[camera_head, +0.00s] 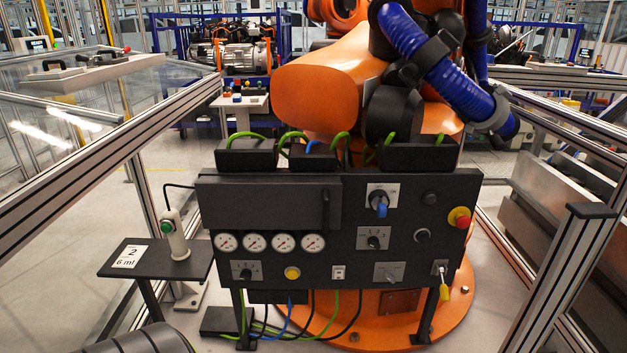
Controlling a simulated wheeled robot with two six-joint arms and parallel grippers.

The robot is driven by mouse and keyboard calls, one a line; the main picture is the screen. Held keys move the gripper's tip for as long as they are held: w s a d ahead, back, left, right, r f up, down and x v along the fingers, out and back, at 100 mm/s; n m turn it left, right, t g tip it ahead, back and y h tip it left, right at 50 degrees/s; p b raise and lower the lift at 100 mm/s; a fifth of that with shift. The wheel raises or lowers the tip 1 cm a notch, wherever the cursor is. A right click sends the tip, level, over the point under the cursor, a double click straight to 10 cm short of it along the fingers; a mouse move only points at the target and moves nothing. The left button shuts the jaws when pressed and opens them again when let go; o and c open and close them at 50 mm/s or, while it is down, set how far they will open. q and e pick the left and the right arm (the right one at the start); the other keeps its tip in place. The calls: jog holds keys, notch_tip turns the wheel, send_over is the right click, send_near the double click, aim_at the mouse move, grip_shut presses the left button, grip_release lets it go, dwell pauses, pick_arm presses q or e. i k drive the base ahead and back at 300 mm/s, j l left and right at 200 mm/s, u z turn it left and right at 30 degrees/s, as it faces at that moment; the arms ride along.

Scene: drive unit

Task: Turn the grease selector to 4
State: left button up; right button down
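A dark control panel (340,224) stands in front of the orange robot. It carries several selectors on light plates. One black rotary selector (246,271) is at the lower left, below the gauges. Another black rotary selector (373,238) is right of centre. A grey lever-like selector (388,272) is below that one, and a blue-handled switch (379,203) is above it. The scale marks are too small to read, so I cannot tell which is the grease selector or its setting. Neither of my grippers is in view.
Several round gauges (284,242), a yellow button (292,273) and a red emergency stop (460,217) are on the panel. Metal rails (95,165) flank both sides.

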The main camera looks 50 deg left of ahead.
aim_at(246, 273)
jog(key=u, duration=2.05)
